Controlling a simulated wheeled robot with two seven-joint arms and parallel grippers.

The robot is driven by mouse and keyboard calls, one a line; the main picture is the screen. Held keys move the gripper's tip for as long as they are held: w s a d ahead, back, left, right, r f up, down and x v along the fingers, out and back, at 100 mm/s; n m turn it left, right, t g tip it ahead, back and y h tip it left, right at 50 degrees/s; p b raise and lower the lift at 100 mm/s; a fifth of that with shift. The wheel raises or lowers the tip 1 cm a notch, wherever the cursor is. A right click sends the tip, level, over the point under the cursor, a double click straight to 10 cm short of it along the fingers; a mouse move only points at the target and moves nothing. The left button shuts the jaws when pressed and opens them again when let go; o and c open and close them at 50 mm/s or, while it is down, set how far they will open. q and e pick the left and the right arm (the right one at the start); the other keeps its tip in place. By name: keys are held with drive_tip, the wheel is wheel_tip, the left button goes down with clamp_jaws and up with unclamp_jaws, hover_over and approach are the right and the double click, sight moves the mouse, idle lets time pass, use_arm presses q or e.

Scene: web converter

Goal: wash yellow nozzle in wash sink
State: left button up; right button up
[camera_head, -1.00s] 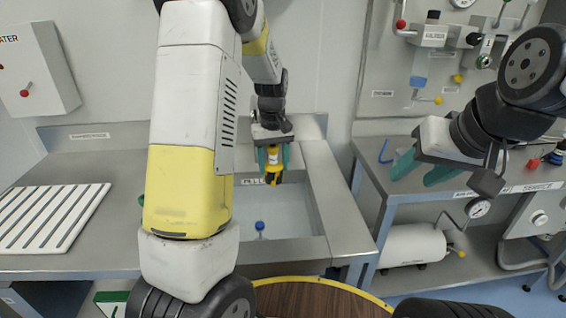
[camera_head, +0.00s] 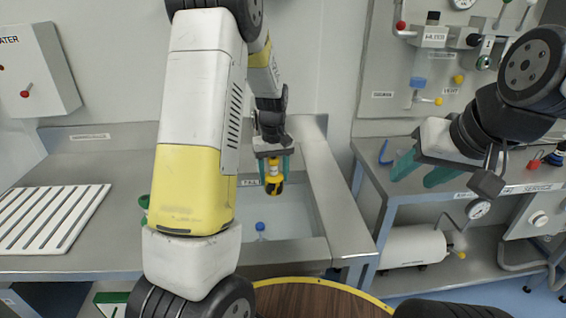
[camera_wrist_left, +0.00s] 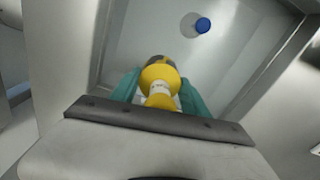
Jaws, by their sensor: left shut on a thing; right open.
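The yellow nozzle (camera_head: 273,178) has a dark end and is held in my left gripper (camera_head: 274,166), shut on it between the green fingers. It hangs above the wash sink (camera_head: 300,212), clear of the sink floor as far as I can see. In the left wrist view the yellow nozzle (camera_wrist_left: 159,80) sits between the green fingers with its dark end away from the camera. A blue round piece (camera_head: 260,227) is on the sink floor; it also shows in the left wrist view (camera_wrist_left: 202,25). My right gripper (camera_head: 420,172) is open and empty at the right.
A white slatted rack (camera_head: 50,218) lies on the counter left of the sink. A bench (camera_head: 400,172) with gauges and valves stands at the right. A round brown table top (camera_head: 310,300) is at the front. A green thing beside the sink is partly hidden by my left arm.

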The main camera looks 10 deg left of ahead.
use_arm(q)
drive_tip(key=shift+f, duration=6.65)
drive_tip(key=shift+w+d, duration=0.25)
drive_tip(key=shift+d, duration=0.6)
drive_tip(key=shift+w+d, duration=0.25)
drive_tip(key=shift+d, duration=0.55)
drive_tip(key=shift+s+a, duration=0.3)
drive_tip(key=shift+a, duration=0.8)
drive_tip(key=shift+s+a, duration=0.35)
drive_tip(key=shift+a, duration=0.8)
drive_tip(key=shift+s+a, duration=0.3)
drive_tip(key=shift+a, duration=0.8)
drive_tip(key=shift+w+d, duration=0.25)
drive_tip(key=shift+d, duration=0.35)
drive_tip(key=shift+w+d, duration=0.25)
drive_tip(key=shift+d, duration=0.3)
drive_tip(key=shift+w+d, duration=0.25)
drive_tip(key=shift+d, duration=0.85)
drive_tip(key=shift+w+d, duration=0.2)
drive_tip(key=shift+d, duration=0.9)
drive_tip(key=shift+s+a, duration=0.25)
drive_tip(key=shift+a, duration=0.6)
drive_tip(key=shift+s+a, duration=0.25)
drive_tip(key=shift+a, duration=0.55)
